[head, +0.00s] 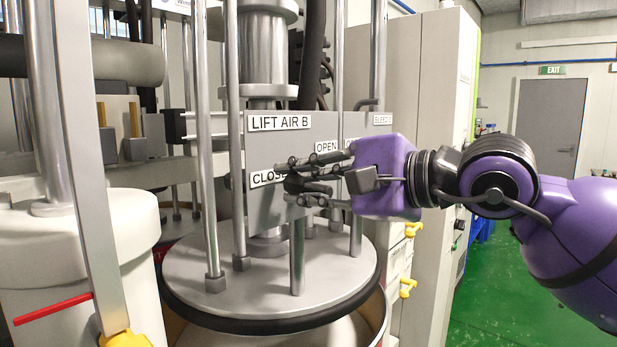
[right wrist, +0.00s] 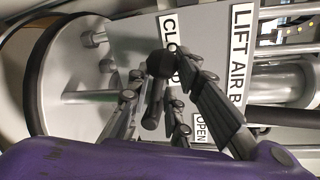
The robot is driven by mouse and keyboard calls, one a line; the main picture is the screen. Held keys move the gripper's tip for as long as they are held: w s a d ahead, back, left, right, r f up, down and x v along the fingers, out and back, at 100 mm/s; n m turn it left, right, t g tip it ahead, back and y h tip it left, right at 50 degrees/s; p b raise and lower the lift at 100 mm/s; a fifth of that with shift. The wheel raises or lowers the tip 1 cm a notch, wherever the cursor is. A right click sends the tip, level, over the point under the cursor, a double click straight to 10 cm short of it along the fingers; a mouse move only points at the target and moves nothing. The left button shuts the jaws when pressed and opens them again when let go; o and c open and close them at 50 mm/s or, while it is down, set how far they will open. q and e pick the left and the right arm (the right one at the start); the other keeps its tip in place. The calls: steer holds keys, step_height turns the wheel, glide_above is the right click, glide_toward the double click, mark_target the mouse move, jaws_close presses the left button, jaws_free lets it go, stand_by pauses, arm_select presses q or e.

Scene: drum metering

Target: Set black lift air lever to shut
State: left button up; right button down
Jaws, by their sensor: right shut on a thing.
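The black lift air lever (head: 293,184) is on the grey panel (head: 262,208) under the "LIFT AIR B" label, close to the partly covered "CLOSE…" label (head: 266,179). My right gripper (head: 300,180) comes in from the right and is shut on the lever. In the right wrist view, the lever's dark rounded end (right wrist: 160,64) shows between the fingers of my right gripper (right wrist: 160,95), near the "CLO…" label. The fingers hide much of the lever, so its exact angle is hard to tell. My left gripper is not in view.
The "OPEN" label (head: 326,147) is just above my right fingers. Upright metal rods (head: 206,140) stand in front of the panel's left side. A round metal plate (head: 270,275) with a black rim lies below, over a drum. Green floor (head: 490,310) is free at right.

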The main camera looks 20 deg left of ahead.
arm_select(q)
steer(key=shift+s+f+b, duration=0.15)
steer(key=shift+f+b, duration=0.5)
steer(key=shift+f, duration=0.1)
arm_select(e)
steer(key=f+n, duration=0.1)
steer(key=f+n+t, duration=0.1)
steer(key=n, duration=0.1)
steer(key=shift+s+a+f+n+h, duration=0.1)
steer(key=shift+s+n+h, duration=0.1)
steer(key=shift+n+h, duration=0.1)
steer(key=shift+f, duration=0.1)
steer(key=shift+f, duration=0.2)
steer(key=c, duration=1.9)
jaws_free()
steer(key=shift+c, duration=0.2)
steer(key=shift+o, duration=0.5)
steer(key=shift+r, duration=0.15)
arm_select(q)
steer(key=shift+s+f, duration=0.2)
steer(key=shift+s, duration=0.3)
arm_select(e)
steer(key=shift+r, duration=0.1)
